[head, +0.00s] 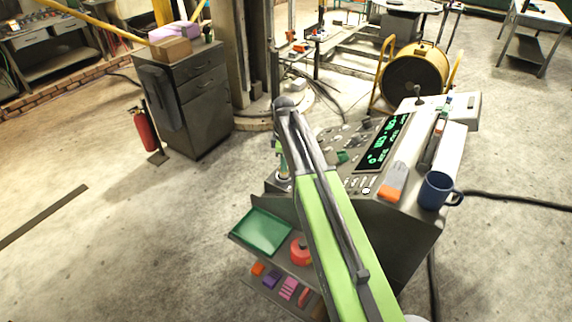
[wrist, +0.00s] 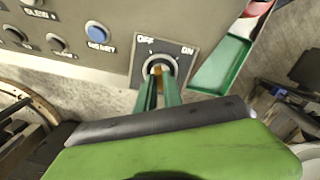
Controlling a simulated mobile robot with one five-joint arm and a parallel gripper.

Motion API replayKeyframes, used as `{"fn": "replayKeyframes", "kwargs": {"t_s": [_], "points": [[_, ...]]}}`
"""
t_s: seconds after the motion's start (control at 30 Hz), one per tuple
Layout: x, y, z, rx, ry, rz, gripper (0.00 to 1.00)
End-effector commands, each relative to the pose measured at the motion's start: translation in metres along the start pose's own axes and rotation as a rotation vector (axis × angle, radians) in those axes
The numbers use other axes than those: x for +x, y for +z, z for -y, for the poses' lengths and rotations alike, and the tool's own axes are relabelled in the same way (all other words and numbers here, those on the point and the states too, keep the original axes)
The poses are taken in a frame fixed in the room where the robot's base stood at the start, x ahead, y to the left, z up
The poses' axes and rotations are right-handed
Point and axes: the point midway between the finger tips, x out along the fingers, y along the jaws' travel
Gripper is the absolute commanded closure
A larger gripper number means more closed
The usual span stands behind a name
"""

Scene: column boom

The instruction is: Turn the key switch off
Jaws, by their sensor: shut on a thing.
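The key switch (wrist: 187,46) is a dark plate with a round collar, labelled OFF on the left and ON on the right, in the wrist view. A small brass-coloured key (wrist: 157,68) shows at its centre. My gripper (wrist: 158,82) has its two green fingers shut on the key, right at the collar. The fingers hide most of the key, so I cannot clearly tell which label it points to. In the head view my gripper (head: 283,172) is at the console's left side, partly behind my arm; the switch cannot be made out there.
A blue button (wrist: 97,32) and several dark knobs sit left of the switch. The console (head: 425,215) carries a lit display (head: 382,142) and a blue mug (head: 436,190). A green tray (head: 262,231) is below, beside my arm. Open floor lies left.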

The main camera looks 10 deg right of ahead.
Motion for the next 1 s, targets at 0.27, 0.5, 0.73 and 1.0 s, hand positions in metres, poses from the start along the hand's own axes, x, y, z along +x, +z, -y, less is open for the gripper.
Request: {"fn": "replayKeyframes", "kwargs": {"t_s": [0.27, 0.5, 0.73, 1.0], "points": [[0.0005, -0.0045, 0.0022, -0.198, -0.003, -0.007, 1.0], [0.0006, -0.0044, 0.003, -0.297, -0.005, -0.007, 1.0], [0.0006, -0.0042, 0.0035, -0.334, -0.006, -0.007, 1.0], [0.0006, -0.0039, 0.004, -0.338, -0.007, -0.007, 1.0]]}}
